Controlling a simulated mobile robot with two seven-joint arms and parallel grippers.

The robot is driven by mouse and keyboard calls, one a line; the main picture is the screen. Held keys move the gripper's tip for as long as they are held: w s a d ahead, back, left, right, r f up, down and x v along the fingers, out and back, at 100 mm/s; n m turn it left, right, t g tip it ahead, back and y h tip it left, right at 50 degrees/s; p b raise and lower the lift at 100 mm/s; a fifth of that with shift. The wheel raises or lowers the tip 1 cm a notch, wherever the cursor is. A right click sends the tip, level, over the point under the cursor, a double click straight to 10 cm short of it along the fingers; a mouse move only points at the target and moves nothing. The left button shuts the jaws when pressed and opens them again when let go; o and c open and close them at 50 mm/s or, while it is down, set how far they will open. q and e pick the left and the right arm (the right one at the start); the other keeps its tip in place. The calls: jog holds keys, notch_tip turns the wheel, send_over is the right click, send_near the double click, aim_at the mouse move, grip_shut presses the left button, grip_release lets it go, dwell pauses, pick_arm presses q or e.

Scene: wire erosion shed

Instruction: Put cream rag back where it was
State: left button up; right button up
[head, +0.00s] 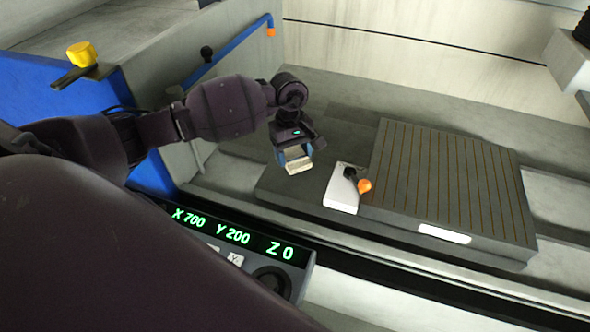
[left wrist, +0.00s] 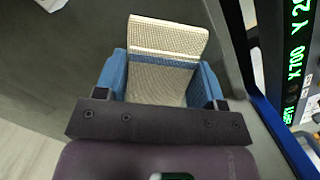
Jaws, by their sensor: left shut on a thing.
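The cream rag (head: 298,163) is a small folded woven cloth between the fingers of my left gripper (head: 294,157). In the left wrist view the rag (left wrist: 166,62) fills the space between the two blue fingers of my left gripper (left wrist: 160,75), with its upper flap standing out past the tips. The gripper is shut on it and hangs over the dark grey machine bed (head: 285,190), left of the white block. I cannot tell whether the rag touches the bed. My right gripper is not in view.
A white block with an orange-tipped lever (head: 343,189) stands just right of my left gripper. Beyond it is a grooved magnetic-looking plate (head: 445,185). A readout panel (head: 240,240) showing X 700, Y 200, Z 0 is in front. A blue pipe (head: 235,50) runs behind my arm.

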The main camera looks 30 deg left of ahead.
aim_at(294, 177)
pick_arm(q)
jog(key=shift+f, duration=0.3)
notch_tip(294, 177, down, 5)
jog(key=shift+s+r+b, duration=0.1)
jog(key=shift+b, duration=0.95)
jog(key=shift+f, duration=0.2)
jog(key=shift+r, duration=0.1)
jog(key=shift+f, duration=0.2)
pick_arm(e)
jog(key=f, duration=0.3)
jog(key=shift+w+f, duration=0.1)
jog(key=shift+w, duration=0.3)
